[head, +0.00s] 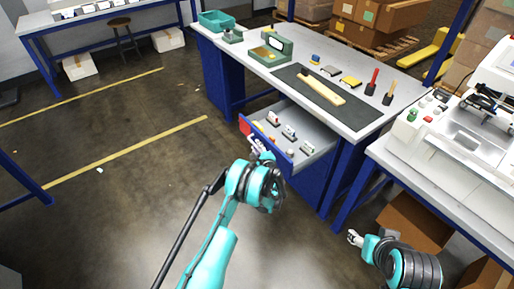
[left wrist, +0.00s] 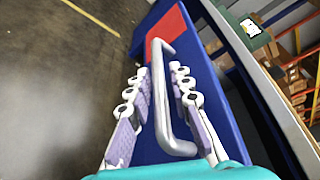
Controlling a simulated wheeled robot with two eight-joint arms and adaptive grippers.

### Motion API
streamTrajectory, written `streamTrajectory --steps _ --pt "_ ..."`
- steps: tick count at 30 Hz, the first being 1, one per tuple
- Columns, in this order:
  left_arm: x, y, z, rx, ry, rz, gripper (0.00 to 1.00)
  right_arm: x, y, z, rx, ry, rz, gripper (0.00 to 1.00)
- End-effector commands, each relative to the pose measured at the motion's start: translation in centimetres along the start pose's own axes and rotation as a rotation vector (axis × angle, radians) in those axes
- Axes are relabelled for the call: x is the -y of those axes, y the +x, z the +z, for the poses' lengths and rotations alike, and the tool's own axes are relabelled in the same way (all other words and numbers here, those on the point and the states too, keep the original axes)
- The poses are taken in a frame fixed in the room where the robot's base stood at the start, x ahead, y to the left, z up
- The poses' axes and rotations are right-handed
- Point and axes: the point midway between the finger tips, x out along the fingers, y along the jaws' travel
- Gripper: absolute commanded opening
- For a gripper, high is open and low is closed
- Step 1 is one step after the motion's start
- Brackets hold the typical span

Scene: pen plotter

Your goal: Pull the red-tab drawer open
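The red-tab drawer (head: 312,151) stands part-way out of the workbench, with small items inside. Its red tab (head: 246,127) is at the left end of the blue front; the tab also shows in the left wrist view (left wrist: 167,28). A silver bar handle (left wrist: 159,85) is fixed on the front. My left gripper (head: 257,145) is at the handle. In the left wrist view its fingers (left wrist: 160,80) lie on either side of the bar, apart, with gaps beside it. My right gripper (head: 354,238) is low at the right, away from the drawer; its finger opening is unclear.
The workbench top (head: 359,127) above the drawer holds a dark mat (head: 350,112), a green box (head: 275,46) and several tools. A table with a white machine (head: 461,135) stands at the right. A cardboard box (head: 413,222) is below it. Floor at the left is clear.

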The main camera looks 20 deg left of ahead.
Motion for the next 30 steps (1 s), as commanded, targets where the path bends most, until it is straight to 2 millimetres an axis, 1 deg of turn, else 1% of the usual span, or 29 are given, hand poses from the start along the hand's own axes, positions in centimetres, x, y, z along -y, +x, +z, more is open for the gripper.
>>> streamTrajectory --steps 2,5,8,12,15,18,21,30 --pt "0.0 -0.1 0.0 0.0 0.0 0.0 0.2 0.0 0.0 0.0 0.0 0.0 0.0 0.56" --pt "0.0 -0.7 0.0 0.0 0.0 0.0 0.2 0.0 0.0 0.0 0.0 0.0 0.0 0.56" --pt "0.1 -2.3 -0.1 -0.001 0.001 -0.001 0.2 0.0 0.0 0.0 0.0 0.0 0.0 0.56" --pt "0.1 -4.8 -0.1 -0.001 0.002 -0.001 0.2 0.0 0.0 0.0 0.0 0.0 0.0 0.56" --pt "0.0 -6.2 -0.1 -0.002 0.001 -0.001 0.2 0.0 0.0 0.0 0.0 0.0 0.0 0.56" --pt "0.0 -7.2 -0.1 -0.001 0.0 0.0 0.2 0.0 0.0 0.0 0.0 0.0 0.0 0.56" --pt "0.0 -7.5 -0.1 -0.001 0.0 0.0 0.2 0.0 0.0 0.0 0.0 0.0 0.0 0.56" --pt "0.0 -7.5 0.0 0.0 0.0 0.0 0.2 0.0 0.0 0.0 0.0 0.0 0.0 0.56"
